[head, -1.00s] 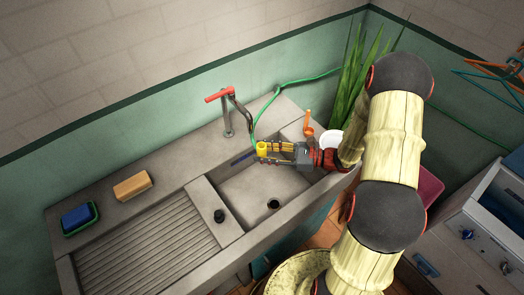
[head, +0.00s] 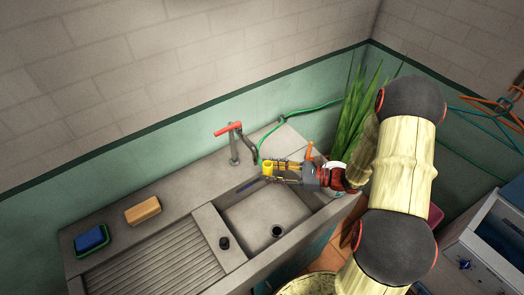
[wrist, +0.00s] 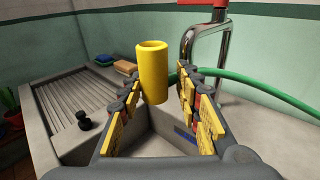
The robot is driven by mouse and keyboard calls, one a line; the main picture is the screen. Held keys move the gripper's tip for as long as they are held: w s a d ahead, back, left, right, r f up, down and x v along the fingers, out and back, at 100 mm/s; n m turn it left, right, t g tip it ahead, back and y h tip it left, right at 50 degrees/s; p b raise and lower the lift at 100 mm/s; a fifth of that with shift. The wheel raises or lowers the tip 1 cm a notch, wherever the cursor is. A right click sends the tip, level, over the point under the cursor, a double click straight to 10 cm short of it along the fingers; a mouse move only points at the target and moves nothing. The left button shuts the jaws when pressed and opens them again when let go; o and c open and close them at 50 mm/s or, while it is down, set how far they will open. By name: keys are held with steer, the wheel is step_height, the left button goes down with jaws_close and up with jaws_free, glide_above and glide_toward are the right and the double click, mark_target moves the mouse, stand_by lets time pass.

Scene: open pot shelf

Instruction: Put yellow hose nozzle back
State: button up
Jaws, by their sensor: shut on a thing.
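The yellow hose nozzle (head: 267,167) is a short hollow yellow cylinder, held upright above the back part of the sink basin (head: 262,214). In the wrist view the nozzle (wrist: 153,75) stands between my fingertips, its open end up. My gripper (head: 271,167) is shut on it, reaching in from the right; its yellow-padded fingers (wrist: 168,88) flank it. The green hose (wrist: 262,88) runs to the area behind the nozzle; I cannot tell whether they are joined. The nozzle's lower end is partly hidden in the head view.
A red-handled tap (head: 232,145) rises close left of the nozzle. A black plug (head: 224,243) sits beside the basin. A leafy plant (head: 352,125) stands behind my arm.

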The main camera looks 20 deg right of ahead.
steer(key=w+d+f+m+t+h+b, duration=0.1)
steer(key=w+d+f+m+t+h, duration=0.25)
steer(key=w+m+t+h, duration=0.35)
steer(key=w+a+f+b, duration=0.1)
steer(key=a+f+b, duration=0.1)
steer(key=f, duration=0.4)
steer(key=shift+w+a+n, duration=0.3)
steer(key=shift+w+a, duration=0.05)
steer(key=shift+a, duration=0.55)
steer(key=shift+a+f, duration=0.1)
steer(key=shift+f, duration=0.05)
